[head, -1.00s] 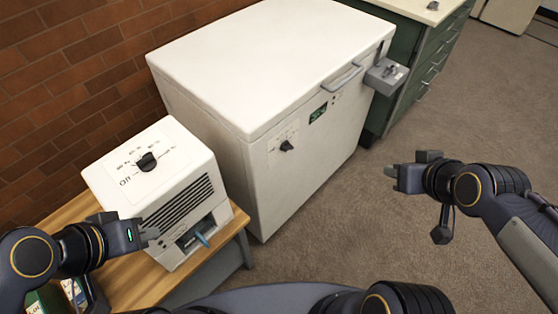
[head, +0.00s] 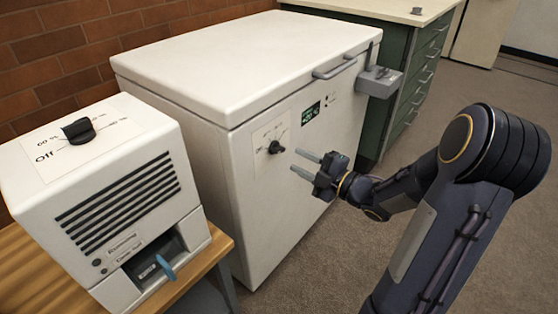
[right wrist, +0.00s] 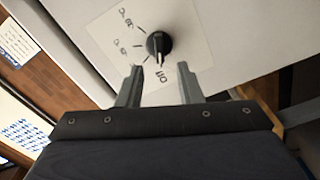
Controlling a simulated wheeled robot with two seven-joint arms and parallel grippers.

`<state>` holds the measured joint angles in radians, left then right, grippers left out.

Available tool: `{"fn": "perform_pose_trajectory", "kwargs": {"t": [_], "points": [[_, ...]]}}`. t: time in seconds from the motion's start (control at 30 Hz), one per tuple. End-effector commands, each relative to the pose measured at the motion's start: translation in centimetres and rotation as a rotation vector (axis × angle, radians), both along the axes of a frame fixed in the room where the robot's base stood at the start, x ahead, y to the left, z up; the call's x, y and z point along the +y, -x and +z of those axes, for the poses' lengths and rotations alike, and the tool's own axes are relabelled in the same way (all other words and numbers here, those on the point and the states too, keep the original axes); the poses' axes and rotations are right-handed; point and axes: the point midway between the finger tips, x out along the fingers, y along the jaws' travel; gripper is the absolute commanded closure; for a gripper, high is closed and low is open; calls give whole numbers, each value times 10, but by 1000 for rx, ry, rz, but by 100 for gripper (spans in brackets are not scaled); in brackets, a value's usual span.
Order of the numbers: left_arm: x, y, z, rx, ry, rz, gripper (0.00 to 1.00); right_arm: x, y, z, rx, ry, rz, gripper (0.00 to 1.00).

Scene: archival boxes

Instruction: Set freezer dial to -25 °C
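The white chest freezer (head: 270,200) stands in the middle of the head view with its lid shut. Its black dial (head: 276,147) sits on a pale scale plate on the front face. In the right wrist view the dial (right wrist: 159,45) has its light pointer mark toward the word "Off". My right gripper (head: 306,163) is open and empty in front of the dial, its two fingers pointing at it. In the right wrist view the fingertips (right wrist: 160,70) are spread on either side below the dial, apart from it. My left gripper is out of the head view.
A white device (head: 120,210) with its own black knob (head: 78,131) and a blue lever stands on a wooden table (head: 215,248) at left. A grey bracket box (head: 378,82) juts from the freezer's right edge. A green drawer cabinet (head: 410,70) stands behind. Carpet at right is open.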

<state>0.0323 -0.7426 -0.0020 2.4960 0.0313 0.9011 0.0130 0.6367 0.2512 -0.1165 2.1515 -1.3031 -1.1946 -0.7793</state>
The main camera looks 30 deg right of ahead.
Motion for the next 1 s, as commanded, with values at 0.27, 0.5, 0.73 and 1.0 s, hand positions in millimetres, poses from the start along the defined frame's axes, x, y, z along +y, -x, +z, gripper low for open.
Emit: {"fn": "perform_pose_trajectory", "kwargs": {"t": [0.27,0.5,0.73,1.0], "points": [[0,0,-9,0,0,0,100,17,-40,-1,0,0,1,67],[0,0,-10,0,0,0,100,21,-52,0,1,-2,-2,67],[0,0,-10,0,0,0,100,21,-51,0,1,-2,-2,72],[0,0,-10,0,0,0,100,21,-51,0,1,-2,-2,100]]}}
